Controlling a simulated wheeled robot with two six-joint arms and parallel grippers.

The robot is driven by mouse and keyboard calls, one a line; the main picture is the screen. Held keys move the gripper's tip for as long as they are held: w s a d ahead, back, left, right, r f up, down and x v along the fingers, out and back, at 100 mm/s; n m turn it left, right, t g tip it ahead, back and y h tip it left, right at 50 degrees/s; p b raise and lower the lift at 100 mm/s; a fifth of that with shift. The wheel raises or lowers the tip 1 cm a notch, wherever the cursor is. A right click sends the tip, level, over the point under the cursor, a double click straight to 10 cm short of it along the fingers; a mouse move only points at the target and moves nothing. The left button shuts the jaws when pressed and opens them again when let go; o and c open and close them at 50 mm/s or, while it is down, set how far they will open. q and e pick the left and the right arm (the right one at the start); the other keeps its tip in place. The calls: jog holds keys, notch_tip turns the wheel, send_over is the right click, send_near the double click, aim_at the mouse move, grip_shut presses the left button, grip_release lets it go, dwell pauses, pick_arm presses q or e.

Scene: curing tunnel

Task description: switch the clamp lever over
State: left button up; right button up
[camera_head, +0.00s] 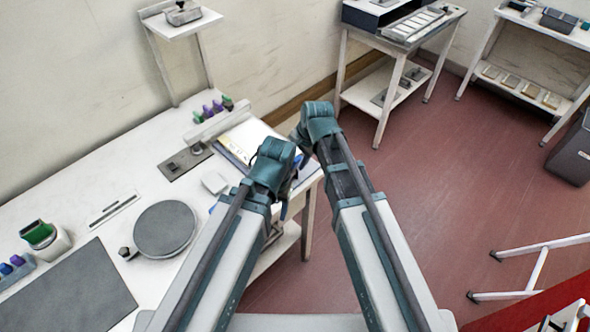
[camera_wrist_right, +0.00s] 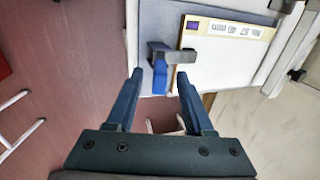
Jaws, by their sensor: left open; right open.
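In the right wrist view a clamp with a grey bar (camera_wrist_right: 181,56) and a blue lever (camera_wrist_right: 160,78) sits at the edge of a light panel. The lever points down the picture, towards my right gripper. My right gripper (camera_wrist_right: 158,84) is open, with one finger on each side of the lever's line; I cannot tell whether it touches the lever. In the head view my right gripper (camera_head: 298,142) is above the table's far right corner, largely hidden by its wrist. My left gripper (camera_head: 280,212) is just below it, partly hidden. The clamp is not clearly visible there.
The white table (camera_head: 85,205) holds a round grey disc (camera_head: 165,228), a dark mat (camera_head: 68,292) and a yellow-edged sheet (camera_head: 236,147). A bench (camera_head: 440,20) stands at the back. Red floor (camera_head: 420,180) lies open to the right.

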jog(key=b+x, duration=0.1)
jog(key=x, duration=0.1)
jog(key=shift+f+b, duration=0.35)
pick_arm(q)
notch_tip(320, 180, down, 3)
jog(key=shift+r, duration=0.2)
pick_arm(e)
grip_shut()
dwell(0.8)
